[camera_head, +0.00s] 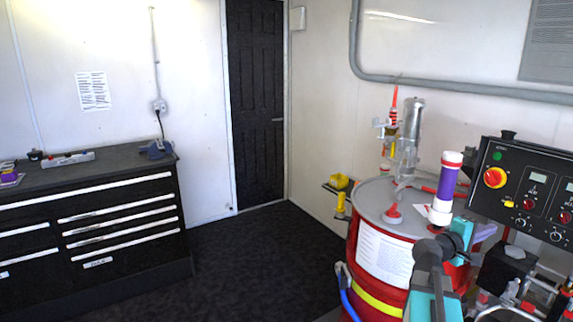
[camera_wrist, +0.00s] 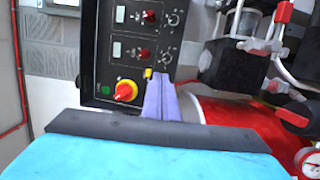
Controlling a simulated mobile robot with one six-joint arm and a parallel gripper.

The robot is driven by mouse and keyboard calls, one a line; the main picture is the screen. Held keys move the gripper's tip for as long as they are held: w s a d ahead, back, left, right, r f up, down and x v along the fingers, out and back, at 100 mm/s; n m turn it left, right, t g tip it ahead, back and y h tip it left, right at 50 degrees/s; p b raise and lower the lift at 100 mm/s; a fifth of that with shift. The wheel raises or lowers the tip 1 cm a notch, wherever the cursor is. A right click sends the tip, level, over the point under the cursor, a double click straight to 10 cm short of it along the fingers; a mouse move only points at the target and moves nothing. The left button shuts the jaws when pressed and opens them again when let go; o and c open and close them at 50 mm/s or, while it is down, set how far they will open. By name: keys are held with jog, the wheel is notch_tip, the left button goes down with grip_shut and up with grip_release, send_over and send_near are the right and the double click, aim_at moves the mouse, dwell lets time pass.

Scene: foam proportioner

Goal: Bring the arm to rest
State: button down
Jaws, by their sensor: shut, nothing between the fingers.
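My gripper (camera_head: 491,231) shows in the head view at the right, as pale purple fingers beyond the teal wrist, in front of the drum and below the control panel. In the wrist view my gripper (camera_wrist: 160,78) has its two purple fingers together, with nothing between them. Behind the fingertips there is the black control panel (camera_wrist: 102,50), seen turned on its side, with a red and yellow knob. The panel (camera_head: 522,190) is also at the right of the head view. Part of my arm is hidden behind its own dark joint.
A red drum (camera_head: 360,222) with a grey lid and pump fittings stands close to my arm. A purple and white cylinder (camera_head: 447,185) rises beside my wrist. Hoses and fittings (camera_wrist: 250,45) crowd the wrist view's right. A black drawer cabinet (camera_head: 90,225) stands left; the middle floor is clear.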

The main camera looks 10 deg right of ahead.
jog(key=w+a+f+n+t+y, duration=0.1)
jog(key=w+a+f+y, duration=0.1)
jog(key=a+f, duration=0.7)
jog(key=w+a+f+n+y, duration=0.1)
jog(key=w+a+f+y, duration=0.2)
jog(key=f, duration=1)
jog(key=w+a+f+n+t+y, duration=0.1)
jog(key=w+a+f+n, duration=0.1)
jog(key=a+f, duration=0.7)
jog(key=s+a+f+m+g+y, duration=0.1)
jog(key=s+a+f+g+y, duration=0.1)
jog(key=s+a+f, duration=0.55)
jog(key=s+a+f+g+y, duration=0.2)
jog(key=s+a+f, duration=0.25)
jog(key=f, duration=0.65)
jog(key=s+a+f+m+g+y, duration=0.1)
jog(key=s+a+f+g+y, duration=0.1)
jog(key=s+a+f, duration=0.55)
jog(key=s+a+f+m+g+y, duration=0.2)
jog(key=s+a+f, duration=0.1)
jog(key=s+a, duration=0.3)
jog(key=s+a+f+m+g+y, duration=0.2)
jog(key=s+a+f+y, duration=0.1)
jog(key=s+a, duration=0.4)
jog(key=shift+s+f+g+y, duration=0.15)
jog(key=shift+f+g+y, duration=0.15)
jog(key=shift+f, duration=0.25)
